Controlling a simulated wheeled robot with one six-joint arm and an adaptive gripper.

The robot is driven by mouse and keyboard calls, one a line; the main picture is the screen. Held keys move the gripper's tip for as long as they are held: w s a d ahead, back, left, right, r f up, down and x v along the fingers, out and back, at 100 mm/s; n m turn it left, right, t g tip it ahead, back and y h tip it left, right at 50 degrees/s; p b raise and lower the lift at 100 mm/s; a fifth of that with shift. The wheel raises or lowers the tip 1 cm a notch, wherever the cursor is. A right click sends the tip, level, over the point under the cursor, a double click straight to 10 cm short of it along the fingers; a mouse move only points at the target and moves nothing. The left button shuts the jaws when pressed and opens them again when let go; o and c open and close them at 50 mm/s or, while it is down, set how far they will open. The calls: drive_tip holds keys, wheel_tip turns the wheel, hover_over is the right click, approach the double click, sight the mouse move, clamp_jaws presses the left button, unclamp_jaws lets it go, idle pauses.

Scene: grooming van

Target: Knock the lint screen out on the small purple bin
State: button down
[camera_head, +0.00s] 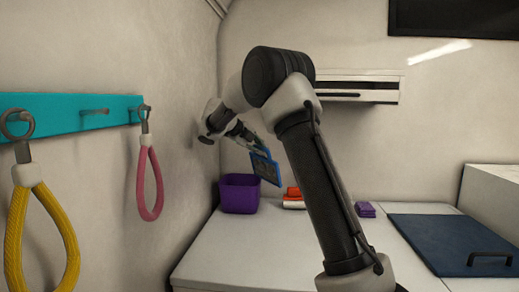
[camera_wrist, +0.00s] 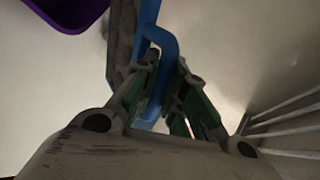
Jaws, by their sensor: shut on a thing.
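The lint screen (camera_head: 265,167) has a blue frame with a grey mesh panel. It hangs tilted from my gripper (camera_head: 249,139), above and to the right of the small purple bin (camera_head: 240,196). In the wrist view my gripper (camera_wrist: 168,95) is shut on the blue handle of the lint screen (camera_wrist: 148,40), and the grey panel lies beside the blue edge. The purple bin stands on the white counter near the left wall. Its rim shows at the top left of the wrist view (camera_wrist: 72,28). The inside of the bin is hidden.
Folded orange and white cloths (camera_head: 293,198) lie right of the bin. A small purple stack (camera_head: 365,209) and a blue panel with a dark handle (camera_head: 440,243) are further right. A teal rail (camera_head: 75,112) with loops hangs on the left wall. A slatted vent shows in the wrist view (camera_wrist: 290,130).

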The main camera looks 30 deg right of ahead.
drive_tip(key=shift+f, duration=0.85)
idle(1.1)
drive_tip(key=shift+r, duration=0.1)
drive_tip(key=shift+r, duration=0.7)
drive_tip(key=shift+f, duration=0.6)
idle(1.1)
